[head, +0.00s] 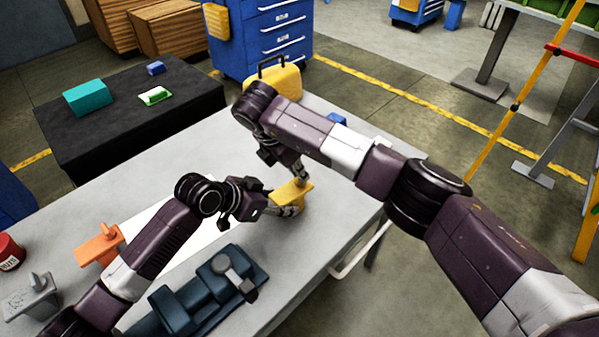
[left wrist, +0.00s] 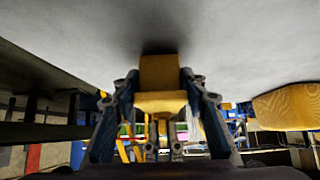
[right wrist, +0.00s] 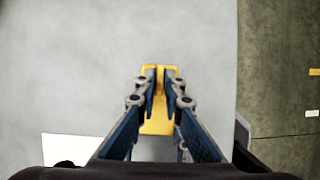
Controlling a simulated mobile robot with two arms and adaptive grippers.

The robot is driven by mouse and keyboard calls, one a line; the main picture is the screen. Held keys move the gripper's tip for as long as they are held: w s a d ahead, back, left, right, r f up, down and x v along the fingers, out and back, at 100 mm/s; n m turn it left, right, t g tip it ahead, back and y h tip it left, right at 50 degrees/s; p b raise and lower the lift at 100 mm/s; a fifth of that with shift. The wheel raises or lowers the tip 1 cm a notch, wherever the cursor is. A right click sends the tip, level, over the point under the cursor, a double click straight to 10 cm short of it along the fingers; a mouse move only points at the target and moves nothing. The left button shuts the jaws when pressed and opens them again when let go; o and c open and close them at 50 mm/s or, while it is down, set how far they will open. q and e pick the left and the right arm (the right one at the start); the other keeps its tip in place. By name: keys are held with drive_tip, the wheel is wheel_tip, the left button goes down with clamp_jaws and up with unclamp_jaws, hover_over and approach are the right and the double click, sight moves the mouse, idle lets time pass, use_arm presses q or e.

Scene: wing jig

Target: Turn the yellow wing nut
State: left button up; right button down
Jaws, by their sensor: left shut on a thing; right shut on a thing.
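The yellow jig (head: 293,193), a block with a flat plate on top, stands near the right edge of the grey table (head: 330,222). My left gripper (head: 289,210) is shut on the jig's body from the side; in the left wrist view its fingers flank the yellow block (left wrist: 160,72). My right gripper (head: 302,177) comes down from above, shut on the yellow wing nut over the plate. In the right wrist view its fingertips (right wrist: 159,78) meet above the yellow plate (right wrist: 157,123). The wing nut is mostly hidden between them.
An orange jig (head: 99,246), a grey jig (head: 32,300) and a red can (head: 9,252) stand at the left. A dark blue vise (head: 195,305) lies in front. A yellow toolbox (head: 275,82) stands at the far end. The table's right edge is close to the yellow jig.

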use_arm(q)
drive_tip(key=shift+r, duration=0.1)
idle(0.5)
use_arm(e)
drive_tip(key=c, duration=2)
unclamp_jaws()
drive_tip(key=shift+c, duration=0.2)
drive_tip(key=v, duration=1.2)
drive_tip(key=shift+r, duration=0.15)
use_arm(q)
drive_tip(key=shift+f, duration=0.25)
drive_tip(key=o, duration=1.6)
drive_tip(key=shift+o, duration=0.2)
